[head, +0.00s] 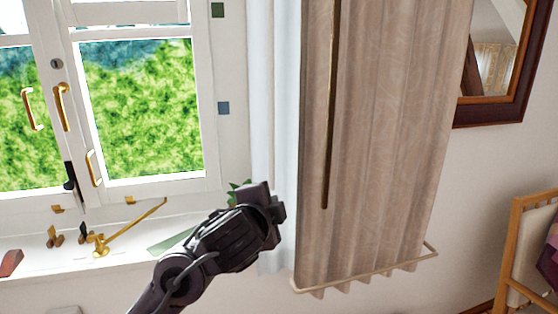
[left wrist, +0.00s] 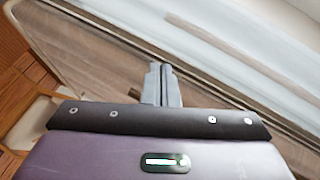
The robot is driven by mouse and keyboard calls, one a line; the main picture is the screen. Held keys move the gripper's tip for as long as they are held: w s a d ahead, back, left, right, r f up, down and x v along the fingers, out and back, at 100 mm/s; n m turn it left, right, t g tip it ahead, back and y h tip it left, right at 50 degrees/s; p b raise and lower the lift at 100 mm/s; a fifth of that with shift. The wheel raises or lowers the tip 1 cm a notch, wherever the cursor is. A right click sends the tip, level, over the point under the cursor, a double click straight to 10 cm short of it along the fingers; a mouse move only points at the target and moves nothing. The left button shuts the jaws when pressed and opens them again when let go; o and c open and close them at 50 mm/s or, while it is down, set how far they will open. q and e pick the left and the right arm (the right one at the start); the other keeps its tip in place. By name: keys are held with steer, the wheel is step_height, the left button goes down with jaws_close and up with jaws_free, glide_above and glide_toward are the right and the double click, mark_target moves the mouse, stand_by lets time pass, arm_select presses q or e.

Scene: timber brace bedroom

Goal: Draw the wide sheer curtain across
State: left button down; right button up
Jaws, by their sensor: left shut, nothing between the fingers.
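A narrow pale sheer curtain (head: 272,105) hangs bunched between the window and a beige patterned curtain (head: 385,130). A thin dark brown rod (head: 329,110) hangs upright in front of the beige curtain. My left gripper (head: 272,200) is in front of the sheer's lower part, left of the rod's lower end; its fingers are hard to make out there. In the left wrist view its fingers (left wrist: 161,84) are shut and empty, with pale fabric (left wrist: 240,60) and tan fabric (left wrist: 90,45) beyond. I cannot tell whether it touches fabric. My right gripper is not in view.
The white window (head: 135,110) with brass handles is at the left. Its sill (head: 35,262) carries a brass stay (head: 130,228) and small objects. A framed mirror (head: 490,112) hangs at the right, above a wooden chair (head: 515,245).

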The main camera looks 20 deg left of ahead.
arm_select(q)
step_height(320, 180, up, 14)
steer(key=w+a+m+t, duration=0.2)
steer(key=m+t, duration=0.1)
steer(key=m, duration=0.1)
steer(key=p, duration=0.2)
glide_toward(278, 122)
steer(key=w+d+r, duration=0.2)
steer(key=w, duration=0.1)
steer(key=shift+w+f+n, duration=0.2)
steer(key=shift+w+n, duration=0.05)
steer(key=shift+n, duration=0.05)
steer(key=shift+a, duration=0.1)
